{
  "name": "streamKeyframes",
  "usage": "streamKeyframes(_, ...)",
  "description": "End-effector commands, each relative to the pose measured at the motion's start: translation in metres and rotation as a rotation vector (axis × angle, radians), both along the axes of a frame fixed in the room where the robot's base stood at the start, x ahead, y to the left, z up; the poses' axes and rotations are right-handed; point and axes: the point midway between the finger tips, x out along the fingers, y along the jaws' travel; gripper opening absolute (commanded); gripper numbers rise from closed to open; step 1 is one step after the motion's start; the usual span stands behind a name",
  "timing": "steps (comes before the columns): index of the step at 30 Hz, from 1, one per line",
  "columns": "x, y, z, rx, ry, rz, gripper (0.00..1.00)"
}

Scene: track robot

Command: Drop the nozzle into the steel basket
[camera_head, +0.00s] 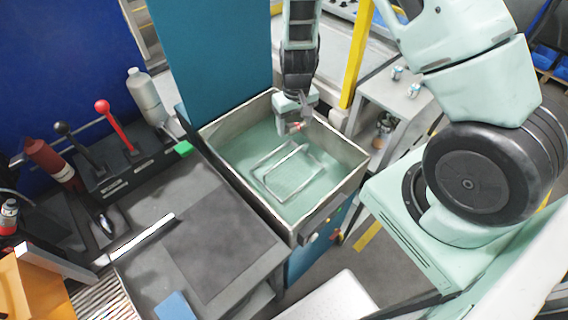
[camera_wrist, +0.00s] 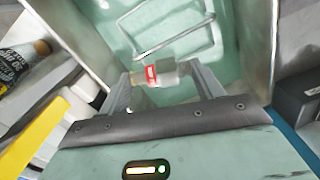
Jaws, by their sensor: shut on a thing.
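My gripper (camera_head: 297,122) is shut on the nozzle (camera_head: 296,127), a small piece with a red band. In the wrist view the nozzle (camera_wrist: 160,73) lies crosswise between the two fingertips of my gripper (camera_wrist: 164,76), with a white part, a red band and a brownish end. The gripper is above the far side of a steel basin (camera_head: 344,154). Inside the basin is a light green floor and the wire frame of the steel basket (camera_head: 287,172). The basket's wires (camera_wrist: 169,44) also show beyond the nozzle in the wrist view.
A grey bench (camera_head: 222,241) with levers, including a red-knobbed one (camera_head: 110,120), stands left of the basin. A bottle (camera_head: 147,97) stands behind the levers. A yellow post (camera_head: 356,55) rises behind the basin, and a grey stand (camera_head: 400,108) is to its right.

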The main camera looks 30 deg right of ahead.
Motion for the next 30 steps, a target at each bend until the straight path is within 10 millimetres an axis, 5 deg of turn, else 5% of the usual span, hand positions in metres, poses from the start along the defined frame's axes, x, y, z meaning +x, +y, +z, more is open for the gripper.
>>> streamKeyframes(18,0.0,0.0,-0.057,0.0,0.0,0.0,0.41)
streamKeyframes(29,0.0,0.0,-0.059,0.0,0.0,0.0,0.41)
streamKeyframes(30,0.0,0.0,-0.059,0.0,0.0,0.0,0.77)
